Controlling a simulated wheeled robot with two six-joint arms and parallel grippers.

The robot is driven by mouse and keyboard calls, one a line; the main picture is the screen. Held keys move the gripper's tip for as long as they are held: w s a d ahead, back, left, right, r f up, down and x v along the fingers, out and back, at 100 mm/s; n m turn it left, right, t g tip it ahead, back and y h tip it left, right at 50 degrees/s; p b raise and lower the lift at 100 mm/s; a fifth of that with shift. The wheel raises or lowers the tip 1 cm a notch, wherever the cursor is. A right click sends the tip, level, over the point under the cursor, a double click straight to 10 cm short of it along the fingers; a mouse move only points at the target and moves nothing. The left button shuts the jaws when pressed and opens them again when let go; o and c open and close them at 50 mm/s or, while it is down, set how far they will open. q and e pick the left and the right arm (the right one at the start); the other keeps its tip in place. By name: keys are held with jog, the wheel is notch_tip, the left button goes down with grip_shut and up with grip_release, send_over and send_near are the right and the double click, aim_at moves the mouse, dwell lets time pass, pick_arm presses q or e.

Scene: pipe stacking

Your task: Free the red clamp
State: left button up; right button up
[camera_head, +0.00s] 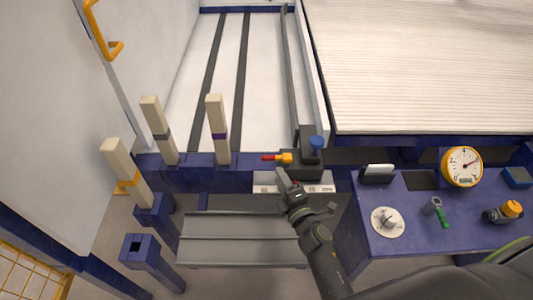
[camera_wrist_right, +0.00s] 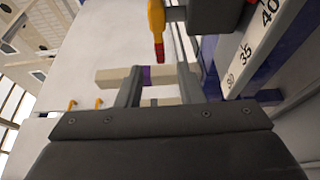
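The red clamp (camera_head: 268,157) has a red tip on a yellow-orange body and is attached to a dark block (camera_head: 309,146) with a blue knob on the blue rail. It also shows in the right wrist view as a yellow lever with a red end (camera_wrist_right: 158,50), above the finger gap. My right gripper (camera_head: 283,181) is just in front of and below the clamp, apart from it. In the wrist view its two fingers (camera_wrist_right: 159,85) are spread with nothing gripped; a cream post with a purple band (camera_wrist_right: 110,77) shows behind them. My left gripper is not in view.
Cream posts (camera_head: 217,130) with coloured bands stand in blue sockets to the left. A number scale (camera_head: 265,188) runs along the rail front. A blue panel (camera_head: 400,235) with a dial, gauge (camera_head: 462,166) and green-handled item is at right. A grey slatted step (camera_head: 240,240) lies below.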

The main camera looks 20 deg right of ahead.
aim_at(270, 160)
jog(key=w, duration=0.3)
jog(key=w+b, duration=0.1)
jog(key=w, duration=0.2)
jog(key=w+a, duration=0.1)
jog(key=w, duration=0.2)
jog(key=shift+f+b, duration=0.1)
jog(key=shift+b, duration=0.25)
jog(key=shift+w+a, duration=0.1)
jog(key=shift+w, duration=0.75)
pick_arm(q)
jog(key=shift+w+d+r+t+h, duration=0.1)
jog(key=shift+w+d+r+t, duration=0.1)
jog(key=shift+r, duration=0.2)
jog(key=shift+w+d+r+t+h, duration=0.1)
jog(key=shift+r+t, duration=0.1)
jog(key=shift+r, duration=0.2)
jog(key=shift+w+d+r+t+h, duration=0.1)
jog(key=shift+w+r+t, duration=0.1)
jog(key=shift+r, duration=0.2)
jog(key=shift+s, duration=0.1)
pick_arm(e)
grip_shut()
